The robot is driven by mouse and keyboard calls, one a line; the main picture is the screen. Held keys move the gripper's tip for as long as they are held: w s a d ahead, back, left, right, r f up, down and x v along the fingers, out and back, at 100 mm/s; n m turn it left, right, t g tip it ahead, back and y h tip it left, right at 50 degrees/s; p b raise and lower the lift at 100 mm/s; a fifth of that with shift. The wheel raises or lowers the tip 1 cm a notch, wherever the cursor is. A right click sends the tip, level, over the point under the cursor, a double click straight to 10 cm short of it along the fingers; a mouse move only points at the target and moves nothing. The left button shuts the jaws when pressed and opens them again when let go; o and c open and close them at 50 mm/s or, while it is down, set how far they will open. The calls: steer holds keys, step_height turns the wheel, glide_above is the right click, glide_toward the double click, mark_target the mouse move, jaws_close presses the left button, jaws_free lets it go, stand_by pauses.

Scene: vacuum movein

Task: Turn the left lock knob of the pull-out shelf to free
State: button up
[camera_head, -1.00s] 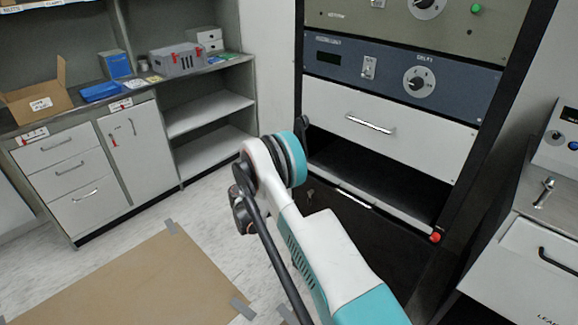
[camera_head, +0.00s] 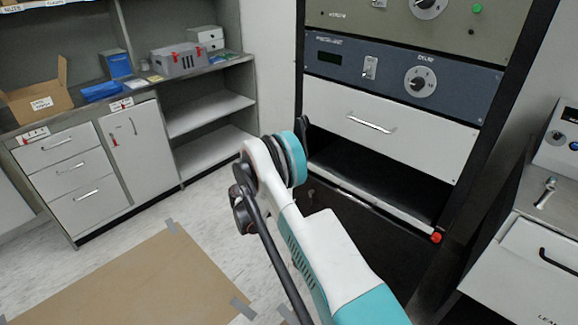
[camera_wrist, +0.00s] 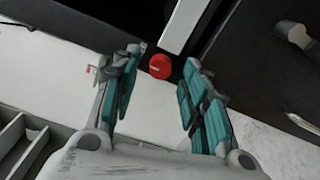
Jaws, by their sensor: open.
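The pull-out shelf (camera_head: 392,207) is a low pale-edged shelf in the dark rack, under the white drawer. A red knob (camera_head: 436,237) sits at its right end. In the wrist view a red round knob (camera_wrist: 160,67) with a pale line shows at the end of the shelf's white edge. It appears to be the left lock knob, which my arm hides in the head view. My gripper (camera_wrist: 165,60) is open, its teal-padded fingers on either side of the knob's position in the picture. I cannot tell whether they touch it.
The white drawer (camera_head: 385,128) with a bar handle is above the shelf. A dark panel with a handle (camera_wrist: 300,122) lies below it. A cabinet (camera_head: 70,180) stands left and a bench unit (camera_head: 525,250) right. Cardboard (camera_head: 135,285) is taped on the floor.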

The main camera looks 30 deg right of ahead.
steer(key=v, duration=1.2)
